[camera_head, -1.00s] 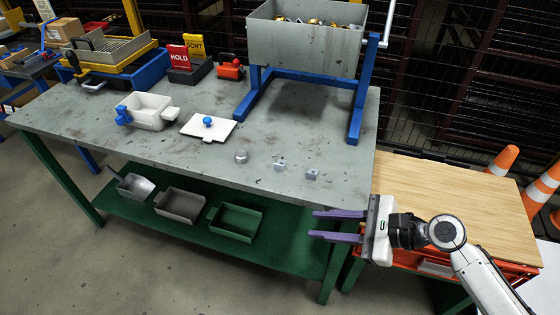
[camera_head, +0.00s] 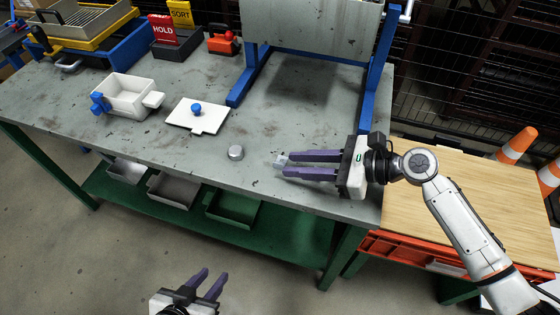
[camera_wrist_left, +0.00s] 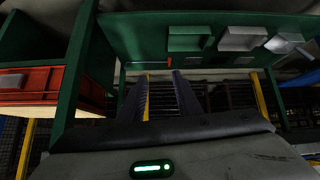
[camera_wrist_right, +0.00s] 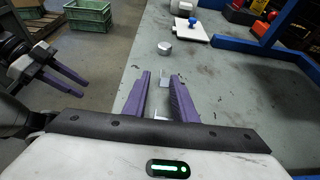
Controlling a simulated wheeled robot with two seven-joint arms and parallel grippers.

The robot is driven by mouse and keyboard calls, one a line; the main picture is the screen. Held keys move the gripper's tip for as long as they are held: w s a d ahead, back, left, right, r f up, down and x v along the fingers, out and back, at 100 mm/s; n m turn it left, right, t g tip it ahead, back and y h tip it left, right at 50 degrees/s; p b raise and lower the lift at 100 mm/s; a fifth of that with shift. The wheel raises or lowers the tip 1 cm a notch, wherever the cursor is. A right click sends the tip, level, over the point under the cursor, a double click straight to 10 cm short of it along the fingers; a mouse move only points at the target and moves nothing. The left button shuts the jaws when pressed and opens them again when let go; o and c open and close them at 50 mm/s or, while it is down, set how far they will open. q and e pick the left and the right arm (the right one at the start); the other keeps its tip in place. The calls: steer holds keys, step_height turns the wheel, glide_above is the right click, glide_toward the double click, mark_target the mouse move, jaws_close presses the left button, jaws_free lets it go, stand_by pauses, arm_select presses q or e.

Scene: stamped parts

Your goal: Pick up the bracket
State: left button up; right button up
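Two small bright metal parts lie on the grey table; I cannot tell for sure which is the bracket. One small metal part (camera_head: 282,160) shows at my right gripper's fingertips. In the right wrist view it (camera_wrist_right: 163,78) lies just beyond the tips. The other small metal part (camera_wrist_right: 160,116) lies between the fingers, nearer the palm; the gripper hides it in the head view. My right gripper (camera_head: 282,164) is open, low over the table. My left gripper (camera_head: 212,279) is open and empty, in front of the table; its fingers show apart in the left wrist view (camera_wrist_left: 160,75).
A round metal piece (camera_head: 235,152) lies left of the right gripper. A white lid (camera_head: 197,116) with a blue knob and a white bin (camera_head: 128,97) are further left. A blue stand (camera_head: 368,110) rises behind. Trays (camera_head: 234,208) sit on the green shelf below.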

mark_target(274, 162)
steer(key=x, duration=0.4)
steer(key=shift+w+a+f, duration=0.1)
steer(key=shift+w+a, duration=0.05)
jaws_close()
arm_select(q)
steer(key=shift+w+d+r, duration=0.1)
steer(key=shift+w+r, duration=0.1)
steer(key=shift+w, duration=0.35)
steer(key=shift+s, duration=0.1)
